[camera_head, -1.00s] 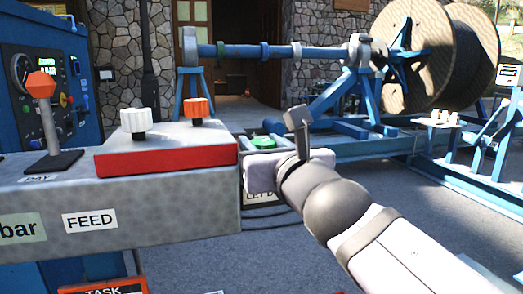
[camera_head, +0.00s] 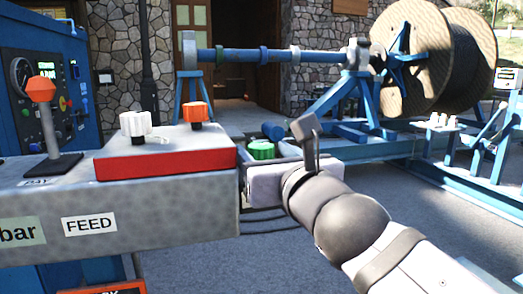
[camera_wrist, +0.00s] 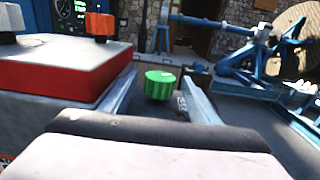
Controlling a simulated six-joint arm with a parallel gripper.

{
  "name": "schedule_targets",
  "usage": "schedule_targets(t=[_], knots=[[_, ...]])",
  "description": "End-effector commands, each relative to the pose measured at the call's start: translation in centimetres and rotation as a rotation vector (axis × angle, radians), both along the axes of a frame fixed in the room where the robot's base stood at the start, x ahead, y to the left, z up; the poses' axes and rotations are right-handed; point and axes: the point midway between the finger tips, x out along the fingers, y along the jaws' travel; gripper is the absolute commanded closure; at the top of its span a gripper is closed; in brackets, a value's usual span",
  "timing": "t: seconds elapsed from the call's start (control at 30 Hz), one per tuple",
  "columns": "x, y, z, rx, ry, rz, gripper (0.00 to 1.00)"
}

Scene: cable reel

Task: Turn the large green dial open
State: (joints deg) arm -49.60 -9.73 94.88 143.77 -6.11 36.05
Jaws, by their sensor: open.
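The green dial (camera_head: 261,149) is a ribbed round knob just past the right end of the grey console, partly hidden in the head view by my gripper and the console. In the wrist view the green dial (camera_wrist: 161,85) shows whole, ahead of my gripper and between the lines of its two fingers. My gripper (camera_wrist: 158,92) is open and empty, its fingers apart on either side of the dial in the picture. I cannot tell whether they reach the dial. In the head view the fingers are mostly hidden behind the gripper body.
The grey console (camera_head: 130,224) carries a red block (camera_head: 165,158) with a white knob (camera_head: 136,124) and an orange knob (camera_head: 196,109), close to my gripper's left. An orange-topped lever (camera_head: 41,89) stands farther left. Blue reel stands and a large cable reel (camera_head: 425,60) are behind.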

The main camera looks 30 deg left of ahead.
Motion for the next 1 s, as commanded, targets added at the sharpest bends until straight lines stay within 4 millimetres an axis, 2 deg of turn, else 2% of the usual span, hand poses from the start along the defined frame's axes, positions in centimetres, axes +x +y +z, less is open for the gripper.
schedule_targets(t=[0.17, 0.4, 0.97, 1.0], knots=[[-1.9, -2.0, 0.1, 0.001, -0.001, 0.0, 0.44], [-2.7, -3.0, -0.3, 0.002, 0.001, -0.006, 0.44], [-3.4, -3.5, 0.0, 0.001, 0.002, -0.001, 0.44], [-3.4, -3.5, 0.0, 0.0, 0.001, -0.001, 0.54]])
